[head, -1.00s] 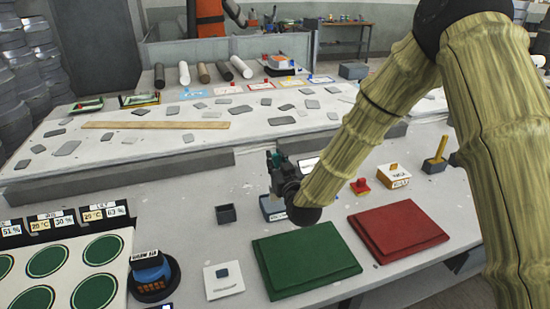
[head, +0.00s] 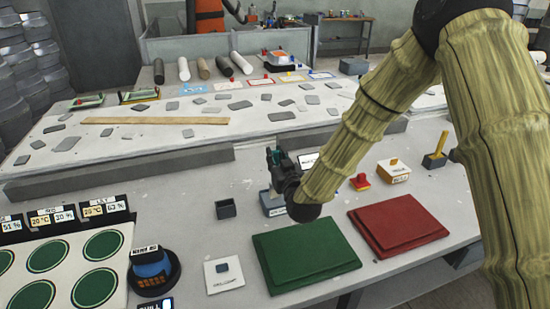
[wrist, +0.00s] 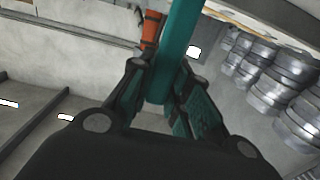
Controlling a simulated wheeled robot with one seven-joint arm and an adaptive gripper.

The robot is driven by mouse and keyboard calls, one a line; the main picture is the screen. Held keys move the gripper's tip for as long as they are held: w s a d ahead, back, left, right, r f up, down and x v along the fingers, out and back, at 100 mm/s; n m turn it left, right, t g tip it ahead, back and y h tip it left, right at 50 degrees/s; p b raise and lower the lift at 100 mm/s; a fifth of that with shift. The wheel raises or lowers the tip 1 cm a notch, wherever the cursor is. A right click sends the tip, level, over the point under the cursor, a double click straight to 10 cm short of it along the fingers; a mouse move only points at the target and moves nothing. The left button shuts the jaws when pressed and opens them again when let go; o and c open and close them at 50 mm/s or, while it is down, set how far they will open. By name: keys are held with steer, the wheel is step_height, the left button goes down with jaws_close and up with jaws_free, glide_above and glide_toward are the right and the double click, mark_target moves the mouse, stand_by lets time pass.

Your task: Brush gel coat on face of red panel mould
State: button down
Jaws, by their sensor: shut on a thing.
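The red panel mould (head: 400,224) lies flat on the near bench, with its raised face up and bare red. A green panel mould (head: 304,257) lies to its left. My gripper (head: 274,163) is above the bench behind the green mould, left of and behind the red one. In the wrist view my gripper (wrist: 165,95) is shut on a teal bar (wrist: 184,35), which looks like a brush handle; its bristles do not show. A small grey labelled container (head: 271,204) stands just below my gripper, partly hidden by my arm.
A small dark box (head: 226,208), a white card (head: 223,275) and a blue-topped device (head: 152,270) are to the left.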

steer(key=shift+f+b, duration=0.5)
steer(key=shift+f, duration=0.05)
stand_by(1.9)
steer(key=shift+r, duration=0.15)
steer(key=shift+r+p, duration=1.65)
steer(key=shift+r, duration=1.8)
